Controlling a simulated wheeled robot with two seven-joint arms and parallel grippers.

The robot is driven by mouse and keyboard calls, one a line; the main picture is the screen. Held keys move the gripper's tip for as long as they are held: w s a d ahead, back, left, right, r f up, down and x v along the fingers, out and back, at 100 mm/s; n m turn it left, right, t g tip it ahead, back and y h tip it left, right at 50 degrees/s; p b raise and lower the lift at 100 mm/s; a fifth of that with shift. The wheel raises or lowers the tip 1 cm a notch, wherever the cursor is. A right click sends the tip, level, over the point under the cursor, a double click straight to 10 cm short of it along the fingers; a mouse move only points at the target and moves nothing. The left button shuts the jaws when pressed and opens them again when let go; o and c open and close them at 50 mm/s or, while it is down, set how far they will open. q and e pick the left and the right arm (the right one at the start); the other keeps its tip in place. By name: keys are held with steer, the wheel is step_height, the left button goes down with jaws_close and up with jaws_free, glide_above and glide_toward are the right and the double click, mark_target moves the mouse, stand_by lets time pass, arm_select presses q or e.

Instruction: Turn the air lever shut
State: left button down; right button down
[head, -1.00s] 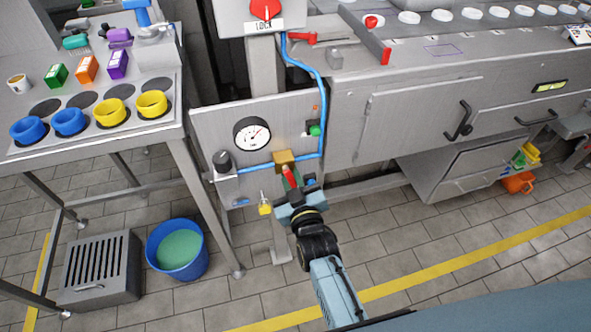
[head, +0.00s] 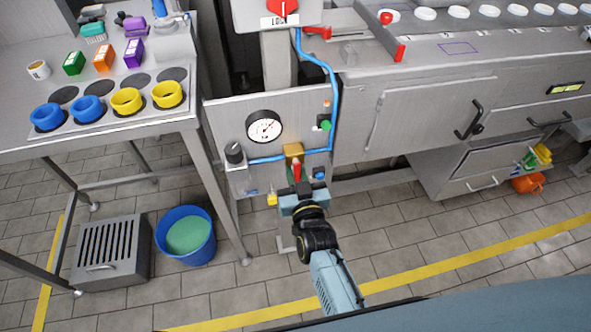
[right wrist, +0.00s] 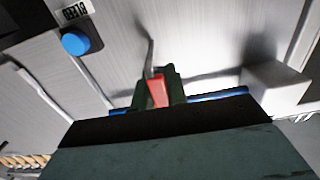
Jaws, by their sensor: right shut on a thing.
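The air lever (head: 296,170) is a short red handle on a brass valve (head: 293,151), set in the blue air pipe (head: 266,159) on a grey panel. It points down, across the pipe's nearly level run. My right gripper (head: 299,188) reaches up from below and is shut on the lever. In the right wrist view the red lever (right wrist: 157,92) sits between the dark green fingers (right wrist: 172,85); its lower end is hidden by the gripper body. My left gripper is in neither view.
A round gauge (head: 264,127) sits up and left of the valve; its reading is too small to tell. A yellow tag (head: 272,199) hangs left of the gripper. A blue button (right wrist: 76,44) is close by. A blue bucket (head: 187,235) stands on the floor at left.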

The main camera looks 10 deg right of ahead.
steer(key=c, duration=1.4)
jaws_free()
steer(key=shift+s, duration=0.1)
